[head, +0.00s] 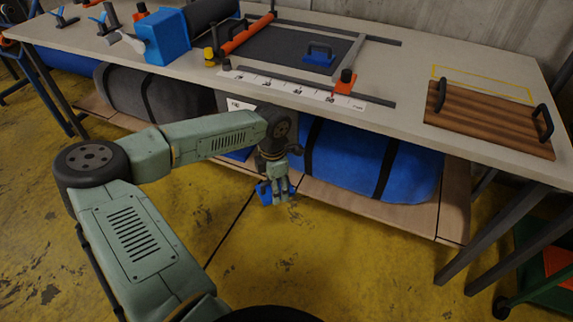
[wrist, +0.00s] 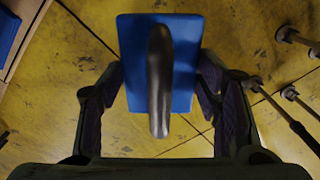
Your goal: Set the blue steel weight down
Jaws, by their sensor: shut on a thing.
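The blue steel weight (wrist: 133,55) is a blue block with a dark bar handle (wrist: 160,85), seen end-on between my fingers in the wrist view. My gripper (head: 277,190) is shut on it, a finger on each side. In the head view the gripper hangs in front of the table, with the weight (head: 264,193) partly hidden by the fingers. A second blue block with a black handle (head: 319,58) rests on the table on a dark panel.
The workbench (head: 405,110) holds a dark panel framed by bars, a white scale strip (head: 290,88) and a wooden board with two black handles (head: 490,118). Rolled blue (head: 345,160) and grey bundles lie on the lower shelf behind my gripper. The yellow floor (head: 340,250) in front is clear.

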